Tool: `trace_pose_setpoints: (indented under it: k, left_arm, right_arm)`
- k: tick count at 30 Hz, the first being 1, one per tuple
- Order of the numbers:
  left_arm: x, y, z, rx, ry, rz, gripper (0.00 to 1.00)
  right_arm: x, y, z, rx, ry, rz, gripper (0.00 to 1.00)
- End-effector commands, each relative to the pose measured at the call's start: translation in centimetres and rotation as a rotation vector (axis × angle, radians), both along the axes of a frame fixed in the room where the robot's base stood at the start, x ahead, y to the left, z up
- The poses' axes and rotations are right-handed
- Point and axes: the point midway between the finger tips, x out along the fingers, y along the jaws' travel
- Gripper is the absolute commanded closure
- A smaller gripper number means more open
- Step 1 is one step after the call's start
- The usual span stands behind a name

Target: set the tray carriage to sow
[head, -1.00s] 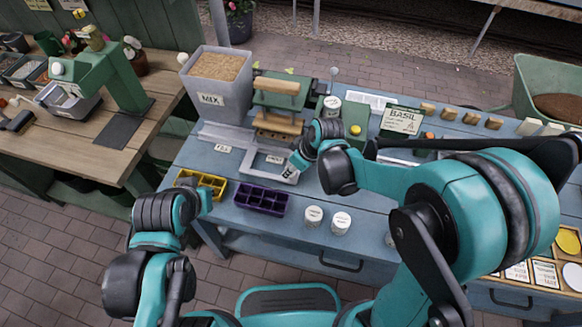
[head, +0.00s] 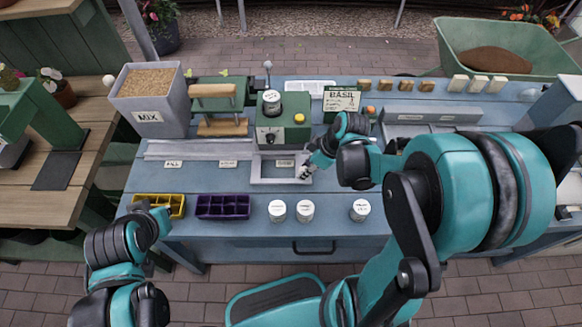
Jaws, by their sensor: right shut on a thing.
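The tray carriage (head: 262,181) is an empty, light grey open frame on the blue bench. It stands at the rightmost of three small rail labels, in front of the green box with a dial (head: 283,133). I cannot read that label clearly. My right gripper (head: 305,172) is at the carriage's right side and shut on it; its fingers are small and partly hidden by my arm. My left gripper (head: 152,210) is low at the left, by the yellow cell tray (head: 170,206); its fingers do not show clearly.
A purple cell tray (head: 223,207) and several white-lidded jars (head: 305,210) stand along the front. The MIX bin (head: 148,108) and the wooden-handled press (head: 216,108) stand behind the rail (head: 190,148). The BASIL packet (head: 341,101) is at the back.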

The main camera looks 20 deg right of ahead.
Motion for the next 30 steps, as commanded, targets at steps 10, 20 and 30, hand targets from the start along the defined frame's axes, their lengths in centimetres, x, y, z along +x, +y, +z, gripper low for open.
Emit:
trace_pose_setpoints:
  k: [10,20,30]
  left_arm:
    - [0.00,0.00,-0.03,0.000,0.000,0.000,1.00]
    - [0.00,0.00,-0.03,0.000,0.000,0.000,1.00]
    - [0.00,0.00,-0.01,0.000,0.000,0.000,1.00]
  right_arm:
    - [-0.45,-1.07,-0.08,-0.001,0.003,0.002,1.00]
    - [-0.42,-1.04,-0.07,-0.001,0.002,0.002,0.52]
    - [-0.45,-1.17,0.35,-0.001,0.001,0.000,0.52]
